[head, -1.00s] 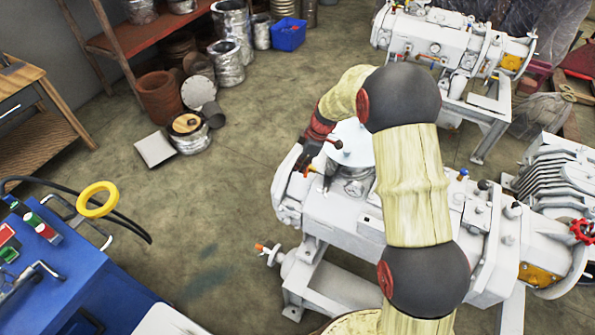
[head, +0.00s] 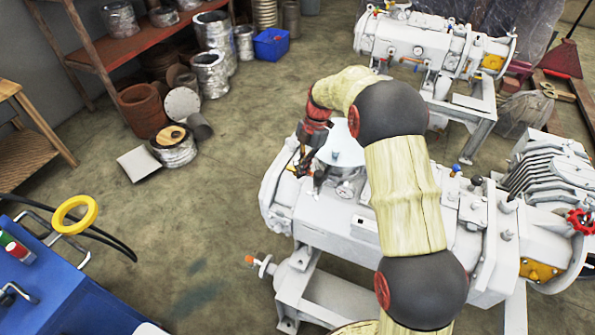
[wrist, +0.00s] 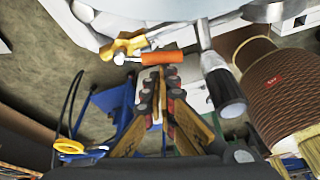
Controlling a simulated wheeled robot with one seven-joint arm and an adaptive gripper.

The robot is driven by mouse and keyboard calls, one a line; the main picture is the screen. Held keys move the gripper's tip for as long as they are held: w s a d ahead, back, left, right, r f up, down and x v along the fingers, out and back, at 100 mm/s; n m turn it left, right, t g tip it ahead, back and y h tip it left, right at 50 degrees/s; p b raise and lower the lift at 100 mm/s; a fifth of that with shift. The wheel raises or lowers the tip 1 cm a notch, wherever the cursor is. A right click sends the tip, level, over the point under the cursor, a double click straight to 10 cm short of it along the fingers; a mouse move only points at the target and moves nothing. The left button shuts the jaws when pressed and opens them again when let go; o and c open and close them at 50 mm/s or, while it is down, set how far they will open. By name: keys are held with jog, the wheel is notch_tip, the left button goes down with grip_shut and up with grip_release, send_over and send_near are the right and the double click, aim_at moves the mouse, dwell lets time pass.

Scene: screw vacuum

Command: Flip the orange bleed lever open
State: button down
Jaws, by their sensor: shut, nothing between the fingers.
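The orange bleed lever (wrist: 162,58) shows in the wrist view as a short orange handle lying nearly crosswise, beside a brass fitting (wrist: 125,47) under the pale pump body. My gripper (wrist: 160,76) is shut and empty. Its fingertips are right at the lever's handle, seemingly just below it in the picture; I cannot tell whether they touch. In the head view my gripper (head: 302,168) is over the left end of the nearer white pump (head: 340,222), and the lever is mostly hidden by it.
A black-gripped lever (wrist: 228,92) stands close right of my fingers in the wrist view. An orange-tipped handle (head: 250,260) sits low on the pump's left. A blue cart (head: 70,295) stands left, with open floor between.

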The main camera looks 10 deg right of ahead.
jog(key=shift+w+d, duration=0.25)
jog(key=shift+d, duration=0.5)
dwell(0.4)
